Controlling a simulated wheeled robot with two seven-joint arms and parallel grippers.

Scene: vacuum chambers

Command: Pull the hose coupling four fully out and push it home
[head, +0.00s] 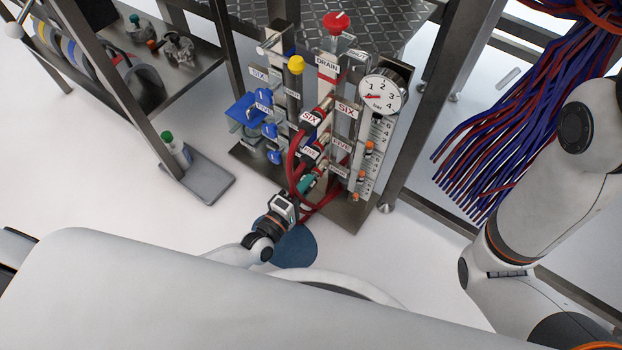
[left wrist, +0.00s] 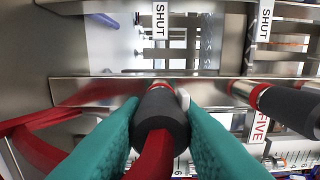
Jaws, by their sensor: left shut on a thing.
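My left gripper (head: 307,183) has teal fingers and is low on the front of the valve panel, below the couplings marked SIX (head: 312,117) and FIVE (head: 310,152). In the left wrist view its fingers (left wrist: 160,118) are shut on a dark grey hose coupling (left wrist: 160,108) with a red hose (left wrist: 152,160) running back from it. No number shows on this held coupling; it is the one beside FIVE. Its nose, with a red band and bare metal, points at the metal rail; I cannot tell how deep it sits. My right gripper is out of view.
The neighbouring coupling (left wrist: 285,105) is close on the right in the wrist view. A pressure gauge (head: 378,96), a red DRAIN knob (head: 336,22) and blue valve handles (head: 245,108) crowd the panel. Blue and red cables (head: 490,140) hang at right.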

